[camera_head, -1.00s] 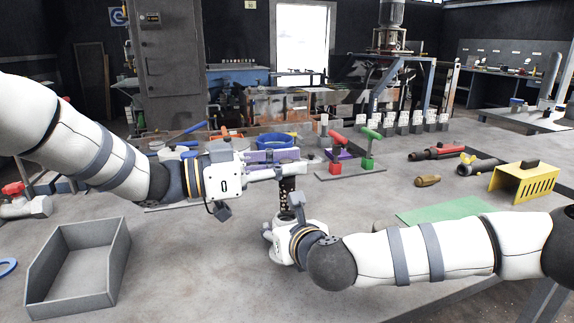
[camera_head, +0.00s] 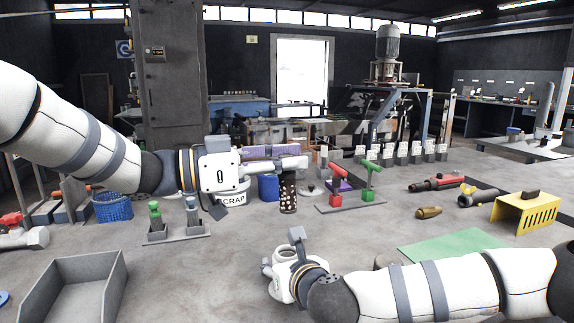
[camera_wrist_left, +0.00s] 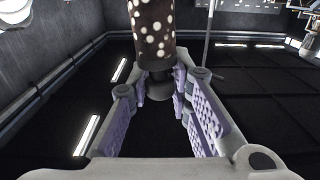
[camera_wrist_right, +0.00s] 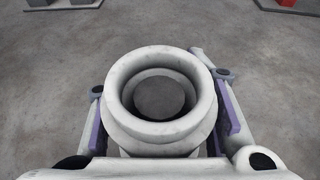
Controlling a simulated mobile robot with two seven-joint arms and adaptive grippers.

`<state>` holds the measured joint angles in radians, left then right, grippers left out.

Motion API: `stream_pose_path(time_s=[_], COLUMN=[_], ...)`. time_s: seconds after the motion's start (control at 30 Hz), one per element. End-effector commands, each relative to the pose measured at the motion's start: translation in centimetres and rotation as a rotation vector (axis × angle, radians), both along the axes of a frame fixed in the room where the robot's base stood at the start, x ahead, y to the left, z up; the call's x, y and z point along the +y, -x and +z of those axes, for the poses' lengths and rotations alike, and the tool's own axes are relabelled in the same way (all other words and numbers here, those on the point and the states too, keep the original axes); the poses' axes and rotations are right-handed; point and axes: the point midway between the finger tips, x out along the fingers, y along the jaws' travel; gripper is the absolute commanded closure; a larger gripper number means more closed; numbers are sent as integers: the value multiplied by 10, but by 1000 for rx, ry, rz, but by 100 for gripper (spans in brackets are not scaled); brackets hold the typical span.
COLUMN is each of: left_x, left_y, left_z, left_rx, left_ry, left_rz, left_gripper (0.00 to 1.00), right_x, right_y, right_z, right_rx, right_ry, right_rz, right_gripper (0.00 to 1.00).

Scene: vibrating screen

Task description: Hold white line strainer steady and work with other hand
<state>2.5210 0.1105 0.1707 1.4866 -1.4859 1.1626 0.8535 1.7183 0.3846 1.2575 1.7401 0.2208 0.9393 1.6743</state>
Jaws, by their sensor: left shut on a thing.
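The white line strainer (camera_head: 284,284) stands low at the front of the table. The right wrist view shows its round open top (camera_wrist_right: 160,100), with an empty-looking grey recess. My right gripper (camera_head: 276,270) has its purple-padded fingers on both sides of the strainer and holds it. A dark brown perforated cylinder (camera_head: 288,196) hangs from my left gripper (camera_head: 298,163) above and behind the strainer in the head view, apart from it. The left wrist view shows the cylinder (camera_wrist_left: 152,28) with white-looking holes; my left fingers are shut on its narrow dark end.
A white SCRAP bucket (camera_head: 232,197) and a blue bin (camera_head: 268,188) stand behind the cylinder. Red and green toggle clamps (camera_head: 350,197) stand to the right. A grey open bin (camera_head: 100,262) is front left, a green mat (camera_head: 448,243) front right. Table between is clear.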

Motion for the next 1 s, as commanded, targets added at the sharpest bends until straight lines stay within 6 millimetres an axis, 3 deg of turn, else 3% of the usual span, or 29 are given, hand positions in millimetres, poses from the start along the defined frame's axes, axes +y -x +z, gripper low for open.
stream_pose_path(time_s=[0.03,0.27,0.4,0.63,0.77,1.0], left_x=[0,0,0,0,0,0], left_y=[-1,-1,-1,-1,-1,0], left_z=[-4,-3,-3,-3,-2,-2], left_rx=[5,5,4,3,3,2], left_ry=[1,1,0,0,1,1], left_rz=[0,0,0,0,0,0], left_gripper=[100,100,100,100,100,100], right_x=[-1,-1,-1,-1,-1,-1], right_y=[2,1,1,1,0,0], right_z=[-10,-8,-7,-6,-5,-4], right_rx=[16,14,11,10,8,6], right_ry=[5,4,4,3,2,2], right_rz=[-2,-2,-1,-1,-1,-1], right_gripper=[47,44,21,21,48,48])
